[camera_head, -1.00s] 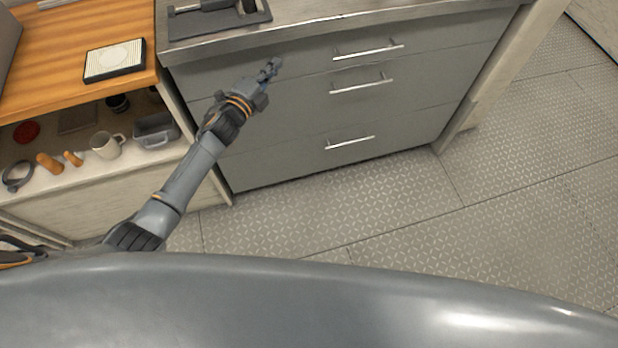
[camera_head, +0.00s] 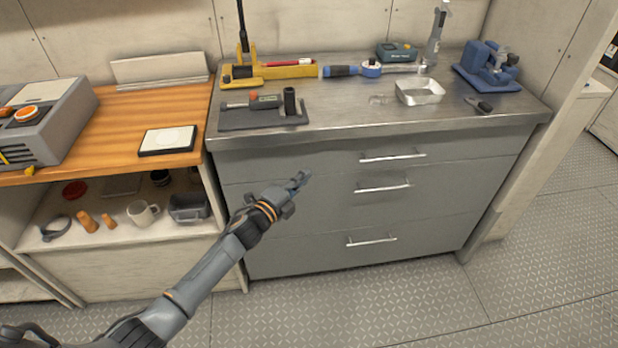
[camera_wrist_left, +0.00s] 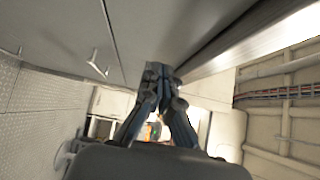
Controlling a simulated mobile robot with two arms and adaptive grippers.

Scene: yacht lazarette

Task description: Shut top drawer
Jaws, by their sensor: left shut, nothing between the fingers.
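The grey cabinet (camera_head: 330,215) stands in the middle of the head view with three stacked drawers. The top drawer (camera_head: 300,160) has a bar handle (camera_head: 392,157) and its front looks flush with the cabinet face. My left gripper (camera_head: 301,178) is shut and empty, in front of the upper drawer fronts, left of the handles. Whether its tips touch the front cannot be told. In the left wrist view its closed fingers (camera_wrist_left: 157,72) point along the grey front (camera_wrist_left: 150,30), with a bar handle (camera_wrist_left: 96,65) to the left. My right gripper is not in view.
The steel worktop (camera_head: 340,115) above the drawers overhangs slightly and holds a metal tray (camera_head: 420,92), tools and a blue vise (camera_head: 487,65). An open shelf (camera_head: 110,225) with a mug (camera_head: 142,212) stands left. The patterned floor in front is clear.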

